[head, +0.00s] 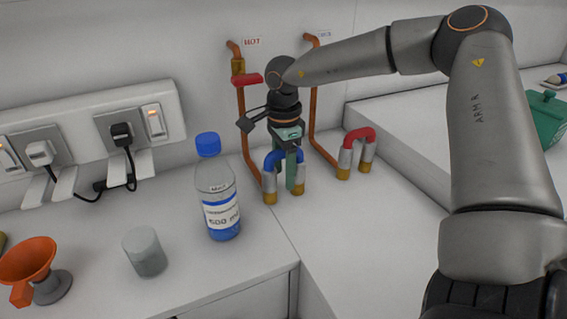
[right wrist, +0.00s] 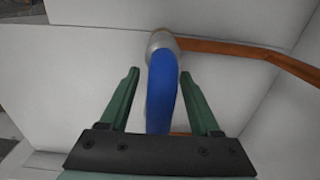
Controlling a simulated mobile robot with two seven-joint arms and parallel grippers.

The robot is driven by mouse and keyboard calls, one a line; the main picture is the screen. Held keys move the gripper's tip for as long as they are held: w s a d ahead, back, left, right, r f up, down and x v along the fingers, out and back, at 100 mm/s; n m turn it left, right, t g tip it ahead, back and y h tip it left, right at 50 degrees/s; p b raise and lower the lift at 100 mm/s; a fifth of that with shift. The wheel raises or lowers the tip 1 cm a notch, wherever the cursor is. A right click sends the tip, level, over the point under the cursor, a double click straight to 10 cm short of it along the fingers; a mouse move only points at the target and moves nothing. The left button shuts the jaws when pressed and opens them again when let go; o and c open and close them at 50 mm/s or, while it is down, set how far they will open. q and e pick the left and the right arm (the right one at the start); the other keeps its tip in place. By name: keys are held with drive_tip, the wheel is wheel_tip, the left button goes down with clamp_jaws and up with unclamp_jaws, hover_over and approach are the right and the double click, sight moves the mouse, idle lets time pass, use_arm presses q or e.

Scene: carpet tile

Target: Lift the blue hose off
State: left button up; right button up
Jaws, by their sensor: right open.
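The blue hose (head: 270,161) is a short arch with grey sleeves and brass ends, standing at the back of the counter by the copper pipes. My right gripper (head: 291,180) points down over it from above. In the right wrist view the blue hose (right wrist: 161,88) runs between the two green fingers of the gripper (right wrist: 161,92), with a gap on both sides. The fingers are open and do not appear to touch it. In the head view the gripper hides part of the hose. My left gripper is in neither view.
A red hose (head: 359,134) arches just right of the blue one. A copper pipe (head: 243,120) with a red handle (head: 234,80) rises behind. A blue-capped bottle (head: 218,198), a grey cup (head: 145,252) and an orange funnel (head: 28,262) stand to the left. The front right counter is clear.

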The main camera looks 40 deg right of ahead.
clamp_jaws()
idle(0.5)
